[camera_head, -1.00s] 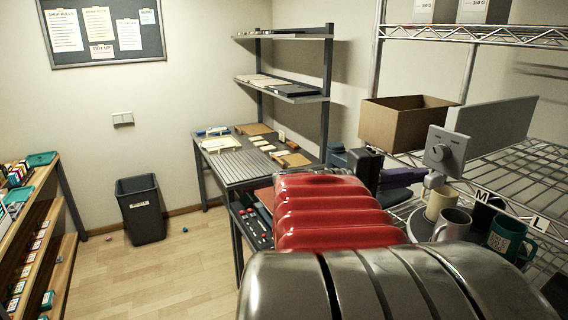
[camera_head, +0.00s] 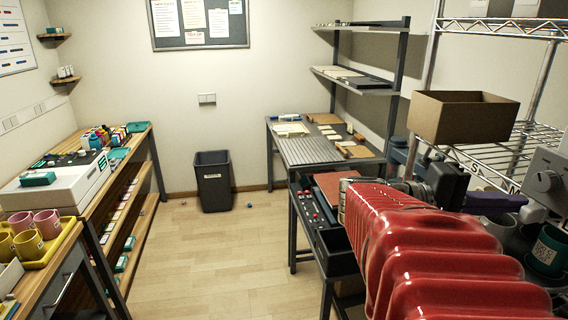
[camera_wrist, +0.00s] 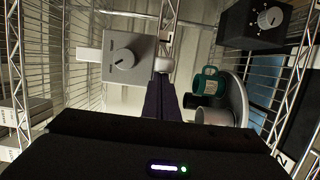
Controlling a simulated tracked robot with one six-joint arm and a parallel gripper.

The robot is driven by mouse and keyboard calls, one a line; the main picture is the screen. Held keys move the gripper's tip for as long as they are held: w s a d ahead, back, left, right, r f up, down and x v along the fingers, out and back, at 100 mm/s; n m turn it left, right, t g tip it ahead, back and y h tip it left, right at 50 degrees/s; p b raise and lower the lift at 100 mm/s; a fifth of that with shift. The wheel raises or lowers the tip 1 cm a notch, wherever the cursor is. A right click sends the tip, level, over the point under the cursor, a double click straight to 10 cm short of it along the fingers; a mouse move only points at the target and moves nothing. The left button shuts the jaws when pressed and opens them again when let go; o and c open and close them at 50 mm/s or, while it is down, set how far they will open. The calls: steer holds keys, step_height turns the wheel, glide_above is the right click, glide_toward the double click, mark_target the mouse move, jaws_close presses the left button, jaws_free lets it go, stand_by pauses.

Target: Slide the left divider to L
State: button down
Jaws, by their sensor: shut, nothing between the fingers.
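My gripper (camera_head: 505,203) has dark purple fingers and reaches right over the wire shelving in the head view. In the wrist view my gripper (camera_wrist: 165,92) is shut and empty. It points between a grey box with a round knob (camera_wrist: 127,58) on the left and a teal mug (camera_wrist: 207,82) on the right. The knob box (camera_head: 545,182) also shows at the right edge of the head view.
A cardboard box (camera_head: 460,118) stands on the wire shelving. In the wrist view a pale grey mug (camera_wrist: 213,116) is beside the teal mug, and a black box with a dial (camera_wrist: 257,22) is at upper right. Wire grids flank both sides. Open floor (camera_head: 220,255) lies left.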

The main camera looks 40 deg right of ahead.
steer(key=shift+s+a, duration=0.45)
steer(key=shift+s, duration=0.4)
steer(key=shift+s+f, duration=0.1)
steer(key=w+a, duration=0.6)
steer(key=w, duration=0.4)
steer(key=shift+w, duration=0.2)
stand_by(0.8)
